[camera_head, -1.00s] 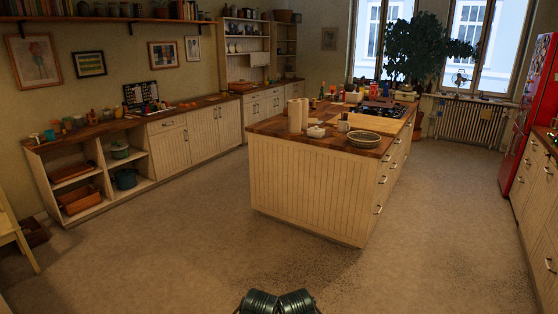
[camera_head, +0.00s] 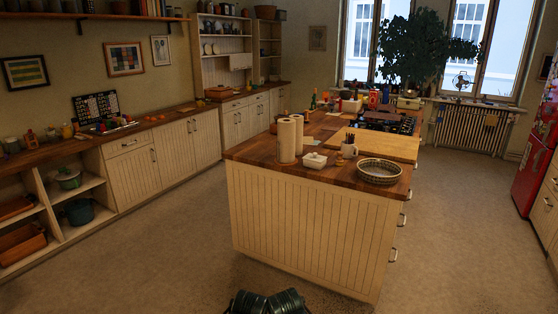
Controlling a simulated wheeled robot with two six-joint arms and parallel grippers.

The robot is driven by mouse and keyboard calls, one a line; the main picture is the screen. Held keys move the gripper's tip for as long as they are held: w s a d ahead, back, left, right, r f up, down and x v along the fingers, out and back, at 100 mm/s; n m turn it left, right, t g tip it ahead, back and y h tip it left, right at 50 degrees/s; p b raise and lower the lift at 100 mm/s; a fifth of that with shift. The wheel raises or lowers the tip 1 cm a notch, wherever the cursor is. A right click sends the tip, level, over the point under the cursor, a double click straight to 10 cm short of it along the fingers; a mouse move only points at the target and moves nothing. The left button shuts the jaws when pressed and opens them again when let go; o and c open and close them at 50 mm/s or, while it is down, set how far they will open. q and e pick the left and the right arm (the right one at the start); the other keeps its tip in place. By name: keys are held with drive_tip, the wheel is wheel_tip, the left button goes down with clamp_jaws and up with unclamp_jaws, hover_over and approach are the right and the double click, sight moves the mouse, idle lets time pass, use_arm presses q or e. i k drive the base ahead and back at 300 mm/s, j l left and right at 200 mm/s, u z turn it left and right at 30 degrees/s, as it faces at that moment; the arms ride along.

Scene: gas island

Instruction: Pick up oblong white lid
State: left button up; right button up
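A small white dish with what looks like an oblong white lid (camera_head: 314,157) on top stands on the near end of the wooden island top (camera_head: 245,153). It is small in the view, so I cannot tell the lid's edge from the dish. It sits just right of two paper rolls (camera_head: 290,139) and left of a round basket tray (camera_head: 379,171). Dark green ribbed parts of my own body show at the bottom edge, well short of the island. Neither of my grippers can be made out.
The island's white panelled side (camera_head: 300,225) stands ahead. A cup with utensils (camera_head: 349,149) and a cutting board (camera_head: 375,143) are near the dish. A long counter (camera_head: 160,124) runs along the left wall. A red fridge (camera_head: 537,150) stands at right. Floor is open around the island.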

sight(314, 157)
drive_tip(key=i+j+z, duration=0.1)
drive_tip(key=i+z, duration=0.3)
drive_tip(key=i+j+z, duration=0.35)
drive_tip(key=i, duration=0.2)
drive_tip(key=i+j+z, duration=0.4)
drive_tip(key=i+l, duration=0.05)
